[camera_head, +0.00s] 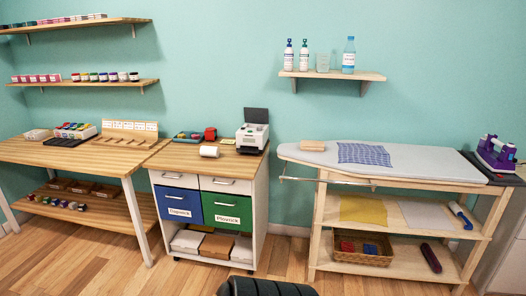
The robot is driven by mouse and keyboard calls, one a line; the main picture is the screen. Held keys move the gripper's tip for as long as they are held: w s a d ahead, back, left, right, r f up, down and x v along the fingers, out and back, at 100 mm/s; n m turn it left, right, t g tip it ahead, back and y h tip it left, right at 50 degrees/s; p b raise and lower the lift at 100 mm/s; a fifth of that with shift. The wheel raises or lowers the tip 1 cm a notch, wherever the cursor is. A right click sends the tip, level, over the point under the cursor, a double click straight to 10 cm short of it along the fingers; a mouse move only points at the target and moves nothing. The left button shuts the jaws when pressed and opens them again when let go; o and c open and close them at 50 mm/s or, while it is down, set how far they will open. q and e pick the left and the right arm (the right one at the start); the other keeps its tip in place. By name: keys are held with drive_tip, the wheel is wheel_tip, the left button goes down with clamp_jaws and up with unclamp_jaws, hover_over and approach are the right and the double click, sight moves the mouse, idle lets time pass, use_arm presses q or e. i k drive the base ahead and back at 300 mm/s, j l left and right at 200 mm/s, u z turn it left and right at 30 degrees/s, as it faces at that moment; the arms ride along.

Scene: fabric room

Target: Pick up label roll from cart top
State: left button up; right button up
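The white label roll (209,151) lies on its side on the wooden top of the cart (184,160), near the middle of the front half. Nothing touches it from above. Neither of my grippers is in view, so I cannot see whether they are open or shut.
A label printer (252,137) stands behind the roll at right; a red tape dispenser (210,134) and a tray (188,136) sit behind it. A wooden table (62,152) adjoins the cart at left. An ironing board (410,160) stands at right. The floor (110,268) in front is largely clear.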

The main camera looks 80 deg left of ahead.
sight(206, 151)
drive_tip(key=u, duration=3.15)
drive_tip(key=i+j, duration=0.15)
drive_tip(key=i, duration=0.45)
drive_tip(key=i+j, duration=0.1)
drive_tip(key=i, duration=0.5)
